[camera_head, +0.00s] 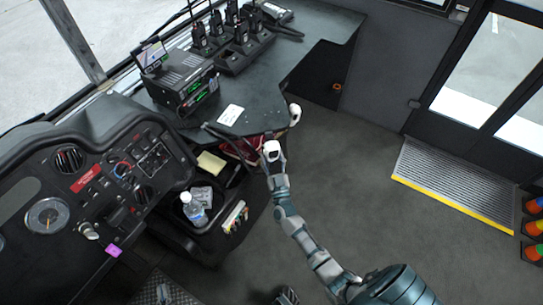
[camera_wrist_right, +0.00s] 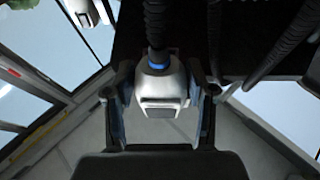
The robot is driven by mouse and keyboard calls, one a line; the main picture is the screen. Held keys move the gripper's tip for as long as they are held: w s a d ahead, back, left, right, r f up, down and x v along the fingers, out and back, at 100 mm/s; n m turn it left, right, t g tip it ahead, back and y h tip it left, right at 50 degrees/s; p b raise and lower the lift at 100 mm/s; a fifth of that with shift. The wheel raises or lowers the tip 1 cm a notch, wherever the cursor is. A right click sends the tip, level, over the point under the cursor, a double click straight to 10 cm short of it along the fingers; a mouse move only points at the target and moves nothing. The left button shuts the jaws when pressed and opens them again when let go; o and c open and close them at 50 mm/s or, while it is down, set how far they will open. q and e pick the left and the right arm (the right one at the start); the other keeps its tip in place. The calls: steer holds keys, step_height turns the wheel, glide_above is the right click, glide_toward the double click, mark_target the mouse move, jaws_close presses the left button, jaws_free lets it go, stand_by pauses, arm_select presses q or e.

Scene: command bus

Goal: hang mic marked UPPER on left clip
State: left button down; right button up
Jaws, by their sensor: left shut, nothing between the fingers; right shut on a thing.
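In the right wrist view my right gripper (camera_wrist_right: 160,105) is shut around a white mic (camera_wrist_right: 163,82) with a blue ring and a black coiled cord rising from its top. No marking on this mic is readable. In the head view the right arm reaches the desk's front edge, with a white part (camera_head: 271,150) at its end. A second white piece (camera_head: 295,112) shows just beyond it. The left and right clips cannot be made out. My left gripper (camera_head: 287,297) shows only as a small dark part at the bottom edge, shut and empty, away from the desk.
The dark desk (camera_head: 262,90) carries a radio unit (camera_head: 186,82), handheld radios (camera_head: 240,35) and a paper card (camera_head: 230,115). A water bottle (camera_head: 194,208) stands in the dashboard tray. More black coiled cords (camera_wrist_right: 285,45) hang beside the held mic.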

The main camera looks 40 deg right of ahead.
steer(key=shift+f, duration=0.5)
stand_by(0.6)
steer(key=o, duration=1.1)
steer(key=v, duration=1.2)
